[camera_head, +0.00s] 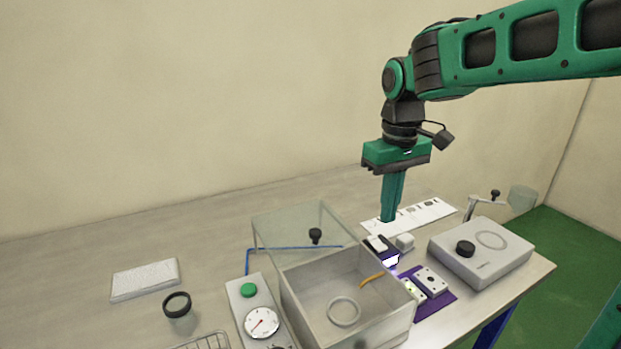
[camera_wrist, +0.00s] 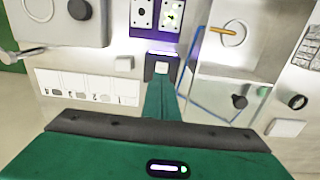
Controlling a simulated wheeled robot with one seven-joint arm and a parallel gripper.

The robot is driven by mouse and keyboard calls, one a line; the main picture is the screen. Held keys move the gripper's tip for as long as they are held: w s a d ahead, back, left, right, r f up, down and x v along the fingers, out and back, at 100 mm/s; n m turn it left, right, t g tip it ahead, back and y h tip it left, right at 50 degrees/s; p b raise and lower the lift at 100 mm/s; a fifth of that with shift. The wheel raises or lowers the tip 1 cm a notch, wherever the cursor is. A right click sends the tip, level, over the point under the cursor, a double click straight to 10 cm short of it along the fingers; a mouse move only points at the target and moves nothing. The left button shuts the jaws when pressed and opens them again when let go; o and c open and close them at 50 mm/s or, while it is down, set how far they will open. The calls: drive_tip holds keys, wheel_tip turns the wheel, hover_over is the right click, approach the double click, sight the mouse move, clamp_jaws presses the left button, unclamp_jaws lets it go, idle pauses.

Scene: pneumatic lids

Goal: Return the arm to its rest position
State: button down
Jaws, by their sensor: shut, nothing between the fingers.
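My green gripper (camera_head: 387,218) points straight down over the table, its fingers shut together with nothing between them. In the head view its tips are close to the white strip card (camera_head: 440,211) and a small white-topped device (camera_head: 377,243) with a lit front. In the wrist view the closed fingers (camera_wrist: 160,82) reach toward that same device (camera_wrist: 161,58). I cannot tell whether the tips touch anything. My arm stretches in from the upper right.
A clear-lidded box (camera_head: 318,290) with its lid raised holds a pale ring (camera_head: 344,311) and an orange piece (camera_head: 371,280). Left of it is a panel with a green button (camera_head: 248,290) and gauge (camera_head: 262,322). A grey box (camera_head: 481,257) with a black knob stands right.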

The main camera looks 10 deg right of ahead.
drive_tip(key=s+d+f+m, duration=0.4)
drive_tip(key=s+d, duration=0.4)
drive_tip(key=s, duration=0.3)
drive_tip(key=s+d+f+m, duration=0.4)
drive_tip(key=s+d, duration=0.4)
drive_tip(key=s, duration=0.4)
drive_tip(key=shift+d+f+m, duration=0.2)
drive_tip(key=shift+d+m, duration=0.1)
drive_tip(key=shift+m, duration=0.6)
drive_tip(key=shift+w+f, duration=0.25)
drive_tip(key=shift+w, duration=0.3)
